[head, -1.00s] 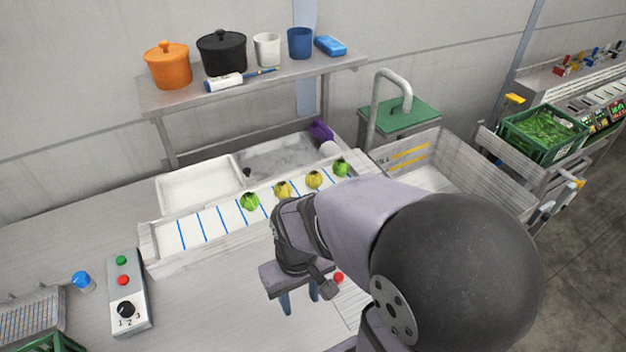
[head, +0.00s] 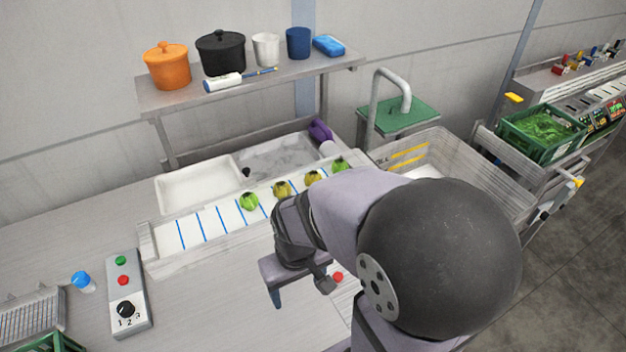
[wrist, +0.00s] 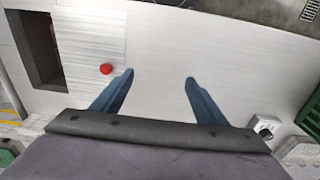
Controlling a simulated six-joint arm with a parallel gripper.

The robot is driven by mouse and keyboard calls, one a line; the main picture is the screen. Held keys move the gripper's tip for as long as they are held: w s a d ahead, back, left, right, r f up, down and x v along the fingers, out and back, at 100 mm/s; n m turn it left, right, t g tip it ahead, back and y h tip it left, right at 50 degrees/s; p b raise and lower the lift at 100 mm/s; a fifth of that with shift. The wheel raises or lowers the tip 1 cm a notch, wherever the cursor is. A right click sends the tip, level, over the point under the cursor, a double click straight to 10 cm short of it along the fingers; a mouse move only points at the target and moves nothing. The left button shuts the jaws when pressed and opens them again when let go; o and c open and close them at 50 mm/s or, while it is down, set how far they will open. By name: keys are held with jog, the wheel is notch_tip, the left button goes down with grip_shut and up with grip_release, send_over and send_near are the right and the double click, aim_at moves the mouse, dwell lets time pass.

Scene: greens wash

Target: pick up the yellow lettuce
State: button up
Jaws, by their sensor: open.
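Two yellow lettuces sit on the white, blue-lined strip (head: 190,234): one near its middle (head: 282,189) and one further right (head: 313,177). A green lettuce (head: 249,201) is to the left of them and another green one (head: 339,164) to the right, partly behind my arm. My gripper is on the near side of the strip, over the grey table, apart from all the lettuces. In the wrist view its two blue fingers (wrist: 159,77) are spread with nothing between them, and no lettuce shows there.
A red button (head: 338,277) is right of my gripper. A shelf with pots (head: 150,98) rises behind the sink (head: 165,208).

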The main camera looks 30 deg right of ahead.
jog(key=w+d+f+t+p, duration=0.1)
jog(key=w+d+t, duration=0.2)
jog(key=w, duration=0.5)
jog(key=w+d+f+t+p, duration=0.1)
jog(key=w+d+t, duration=0.15)
jog(key=w, duration=0.45)
jog(key=m+t+h, duration=0.4)
jog(key=t, duration=0.3)
send_near(313, 180)
jog(key=w+f, duration=0.1)
jog(key=w+d+f, duration=0.1)
jog(key=w, duration=0.1)
jog(key=w+d+f, duration=0.1)
jog(key=shift+w+f+b, duration=0.15)
jog(key=shift+f+b, duration=0.2)
jog(key=shift+p+x, duration=0.45)
jog(key=shift+x, duration=0.6)
jog(key=shift+w, duration=0.1)
jog(key=shift+w+d+p, duration=0.1)
jog(key=shift+w+p, duration=0.45)
jog(key=shift+p, duration=0.15)
jog(key=shift+p+x, duration=0.9)
jog(key=shift+x, duration=1.1)
jog(key=shift+f, duration=0.1)
